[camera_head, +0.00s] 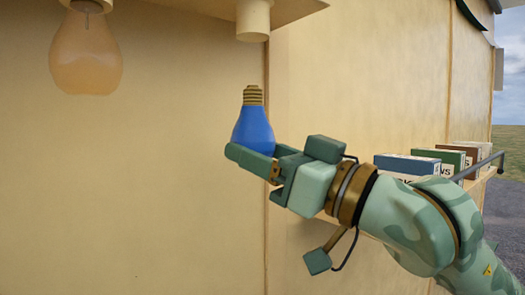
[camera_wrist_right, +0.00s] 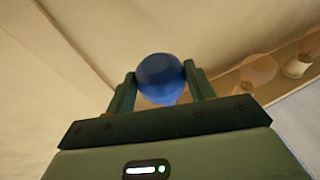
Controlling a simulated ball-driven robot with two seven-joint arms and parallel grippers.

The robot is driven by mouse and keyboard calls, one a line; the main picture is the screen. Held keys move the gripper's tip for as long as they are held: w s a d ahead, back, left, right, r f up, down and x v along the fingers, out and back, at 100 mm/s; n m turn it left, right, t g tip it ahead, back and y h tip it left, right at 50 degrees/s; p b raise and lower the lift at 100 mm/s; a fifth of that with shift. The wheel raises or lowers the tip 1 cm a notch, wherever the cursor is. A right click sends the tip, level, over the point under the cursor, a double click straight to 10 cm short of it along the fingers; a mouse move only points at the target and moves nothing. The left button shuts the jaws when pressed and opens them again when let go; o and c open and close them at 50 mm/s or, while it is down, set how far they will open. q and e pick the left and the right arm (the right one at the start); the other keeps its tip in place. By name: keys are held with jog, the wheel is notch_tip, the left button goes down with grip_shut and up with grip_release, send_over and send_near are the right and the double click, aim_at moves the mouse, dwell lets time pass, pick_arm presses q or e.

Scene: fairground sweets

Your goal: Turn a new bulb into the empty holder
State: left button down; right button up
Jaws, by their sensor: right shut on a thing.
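A blue bulb (camera_head: 253,127) stands upright in my right gripper (camera_head: 260,153), its brass screw cap pointing up. My right gripper is shut on the bulb's blue glass. A cream, empty holder (camera_head: 254,20) hangs from the overhang above, with a clear gap between it and the cap. In the right wrist view the blue bulb (camera_wrist_right: 160,75) sits between the two fingers, and its cap is hidden. My left gripper is not in view.
An orange bulb (camera_head: 86,55) hangs at the upper left from the overhang. A shelf at the right carries several boxes, including a blue one (camera_head: 407,163) and a green one (camera_head: 438,157), behind my right arm. The cream wall is bare on the left.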

aim_at(258, 87)
notch_tip(258, 87, up, 5)
jog(key=p, duration=0.5)
jog(key=shift+r, duration=0.4)
jog(key=shift+s+f+b, duration=0.1)
jog(key=shift+b, duration=0.9)
dwell(0.4)
jog(key=shift+r, duration=0.8)
dwell(0.4)
jog(key=shift+f+b, duration=0.1)
jog(key=shift+b, duration=0.25)
dwell(0.4)
jog(key=shift+r, duration=0.65)
dwell(0.4)
jog(key=shift+b, duration=0.4)
dwell(0.5)
dwell(0.4)
